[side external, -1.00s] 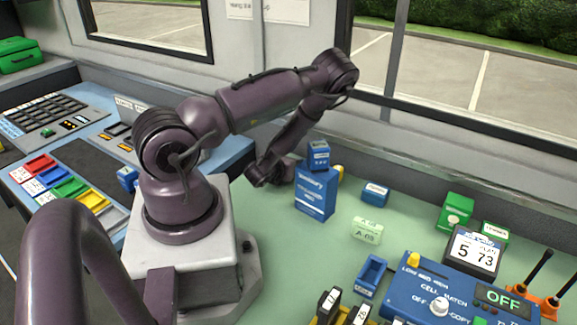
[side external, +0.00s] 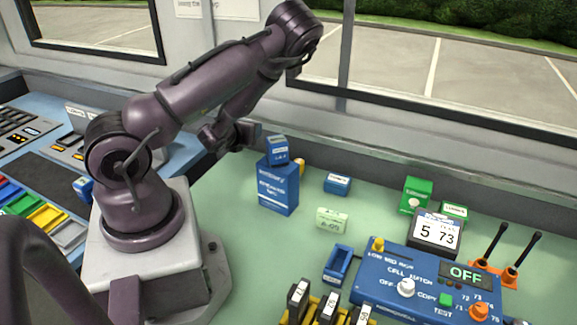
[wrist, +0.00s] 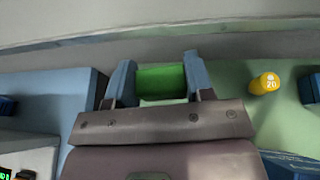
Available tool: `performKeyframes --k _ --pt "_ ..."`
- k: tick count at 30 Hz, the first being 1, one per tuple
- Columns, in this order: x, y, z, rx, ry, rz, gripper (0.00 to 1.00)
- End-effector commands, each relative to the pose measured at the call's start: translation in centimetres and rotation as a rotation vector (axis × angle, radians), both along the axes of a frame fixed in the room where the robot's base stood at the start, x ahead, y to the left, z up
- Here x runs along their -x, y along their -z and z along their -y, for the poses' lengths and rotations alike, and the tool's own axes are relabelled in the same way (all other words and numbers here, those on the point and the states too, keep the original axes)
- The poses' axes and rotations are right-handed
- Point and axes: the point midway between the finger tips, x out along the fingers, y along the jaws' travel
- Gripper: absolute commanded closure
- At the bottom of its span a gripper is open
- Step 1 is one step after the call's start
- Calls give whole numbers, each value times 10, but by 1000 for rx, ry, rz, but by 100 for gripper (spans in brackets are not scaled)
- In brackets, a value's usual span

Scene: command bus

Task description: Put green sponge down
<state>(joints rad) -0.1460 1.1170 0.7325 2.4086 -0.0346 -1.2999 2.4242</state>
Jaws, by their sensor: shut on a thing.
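A green sponge (wrist: 162,84) sits between the two blue-grey fingers of my gripper (wrist: 159,68) in the wrist view. My gripper is shut on it. In the side external view my gripper (side external: 240,134) is at the back left of the green worktop (side external: 225,215), left of and a little higher than the tall blue box. The sponge cannot be made out in that view. The gripper appears raised above the surface, though its exact height is unclear.
A tall blue box (side external: 278,190) with a small blue block (side external: 277,149) on top stands right of the gripper. A yellow cylinder (wrist: 265,83) is behind it. A blue cell-patch panel (side external: 410,285) fills the front right. A blue console (wrist: 45,93) is left in the wrist view.

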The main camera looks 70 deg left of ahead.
Motion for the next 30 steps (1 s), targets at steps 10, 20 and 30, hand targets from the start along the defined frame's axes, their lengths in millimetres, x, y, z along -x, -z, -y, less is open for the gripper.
performKeyframes --k 10,20,30 --pt "-46 -51 22 -1 91 11 74" --pt "-115 -112 90 1 307 3 74" --pt "-184 -116 238 2 701 0 74"
